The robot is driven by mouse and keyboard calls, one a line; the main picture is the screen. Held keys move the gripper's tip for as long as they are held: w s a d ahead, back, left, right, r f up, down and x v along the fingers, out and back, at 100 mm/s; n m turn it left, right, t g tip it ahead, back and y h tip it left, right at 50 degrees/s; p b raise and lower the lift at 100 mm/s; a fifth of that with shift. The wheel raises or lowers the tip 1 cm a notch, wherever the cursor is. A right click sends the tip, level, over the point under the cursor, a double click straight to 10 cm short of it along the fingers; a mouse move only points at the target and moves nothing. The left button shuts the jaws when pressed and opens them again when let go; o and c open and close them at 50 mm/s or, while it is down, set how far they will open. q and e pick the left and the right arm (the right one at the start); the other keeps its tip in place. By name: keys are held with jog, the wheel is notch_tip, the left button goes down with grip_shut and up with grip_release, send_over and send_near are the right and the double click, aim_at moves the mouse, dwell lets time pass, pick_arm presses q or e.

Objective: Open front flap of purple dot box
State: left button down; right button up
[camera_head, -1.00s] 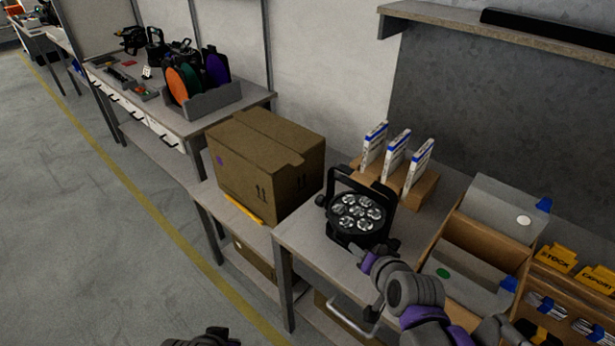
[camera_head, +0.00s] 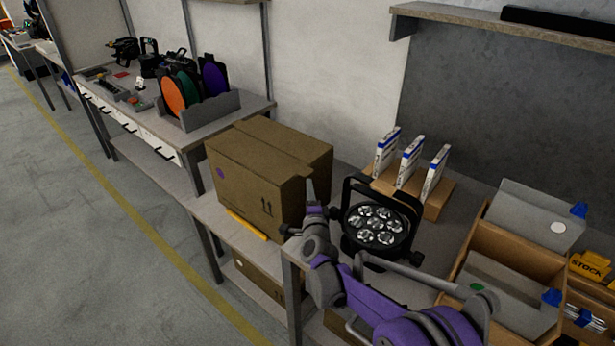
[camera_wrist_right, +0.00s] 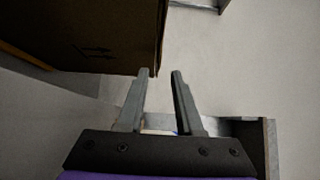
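The brown cardboard box (camera_head: 255,190) with a purple dot (camera_head: 221,173) on its left-hand face stands on the lower bench. Its top flaps look closed, with a seam across the top. My right gripper (camera_head: 288,230) is beside the box's near right corner, in front of the face with printed arrows. In the right wrist view, its two fingers (camera_wrist_right: 161,74) are apart with nothing between them. The dark side of the box (camera_wrist_right: 90,35) is just beyond the left fingertip there; I cannot tell whether they touch. My left gripper is out of view.
A black stage light (camera_head: 378,228) stands close to my right arm. White-and-blue packs (camera_head: 411,158) stand in a holder behind it. Open cardboard boxes (camera_head: 510,250) are at the right. Coloured discs (camera_head: 172,92) stand on the far bench.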

aim_at(307, 175)
jog(key=w, duration=0.4)
jog(key=w+a, duration=0.1)
jog(key=w, duration=0.2)
jog(key=shift+w, duration=0.1)
grip_shut()
jog(key=shift+a, duration=0.1)
dwell(1.1)
